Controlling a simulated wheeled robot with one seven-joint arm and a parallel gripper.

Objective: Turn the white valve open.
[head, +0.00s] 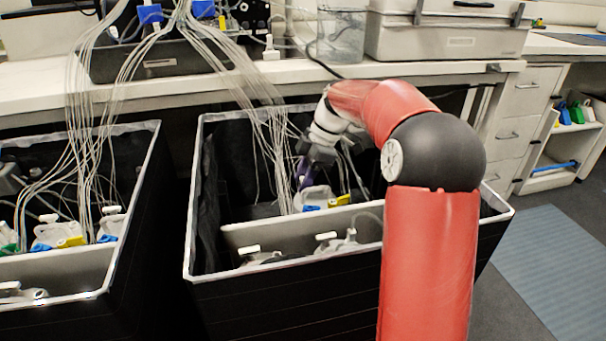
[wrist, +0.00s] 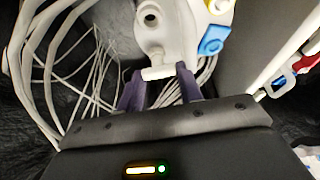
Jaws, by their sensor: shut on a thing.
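The white valve (wrist: 158,73) is a short bar on the top of a white bottle cap (wrist: 172,35) in the wrist view. My gripper (wrist: 157,77) has its two purple fingers at either end of the bar and is shut on it. In the head view my gripper (head: 303,172) reaches down into the right black bin, just above the white cap (head: 315,197). The valve itself cannot be made out there. A blue tag (wrist: 212,42) and a yellow tag (wrist: 220,7) sit on the cap's right side.
Bundles of thin white tubes (head: 262,100) hang from the bench into the black bin (head: 290,286), close to my gripper. A light divider (head: 290,226) crosses the bin, with other valved caps (head: 328,241) in front. A second bin stands at left.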

